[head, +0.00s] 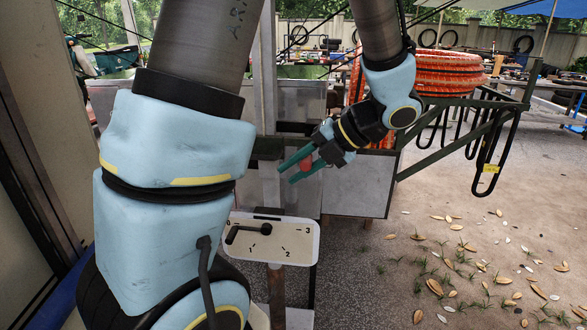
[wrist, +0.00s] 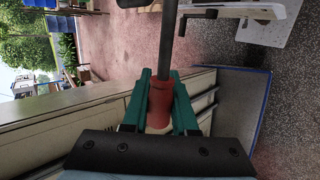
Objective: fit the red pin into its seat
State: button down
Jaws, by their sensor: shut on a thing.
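The red pin (wrist: 161,98) is between the green fingers of my gripper (wrist: 162,78) in the wrist view, with both fingers against its sides. A dark rod (wrist: 168,48) runs on from its far end toward the top of that view; I cannot tell if it is part of the pin. In the head view my gripper (head: 285,176) points left and slightly down, with a bit of the red pin (head: 304,163) showing between the fingers. It is held in the air above and right of the numbered plate. I cannot make out the pin's seat.
A white plate (head: 295,240) marked 1, 2, 3 with a black lever (head: 248,232) stands on a post below my gripper. A grey cabinet (head: 357,184) is behind. Orange hose coils (head: 445,72) sit on a dark frame at the right. Leaf-strewn floor is open at the right.

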jog(key=shift+w+d+p, duration=0.2)
jog(key=shift+w, duration=0.75)
jog(key=shift+w+d+p, duration=0.15)
jog(key=shift+w, duration=0.75)
jog(key=shift+w+d+p, duration=0.2)
jog(key=shift+w, duration=0.75)
jog(key=shift+p, duration=0.45)
jog(key=shift+w+d+p, duration=0.25)
jog(key=shift+w+p, duration=0.05)
jog(key=shift+w, duration=1)
jog(key=shift+w+d+p, duration=0.25)
jog(key=shift+w+p, duration=0.05)
jog(key=shift+w, duration=0.95)
jog(key=c, duration=0.6)
grip_release()
jog(key=b+v, duration=0.2)
jog(key=v, duration=0.9)
jog(key=shift+b, duration=0.3)
jog(key=shift+s, duration=0.1)
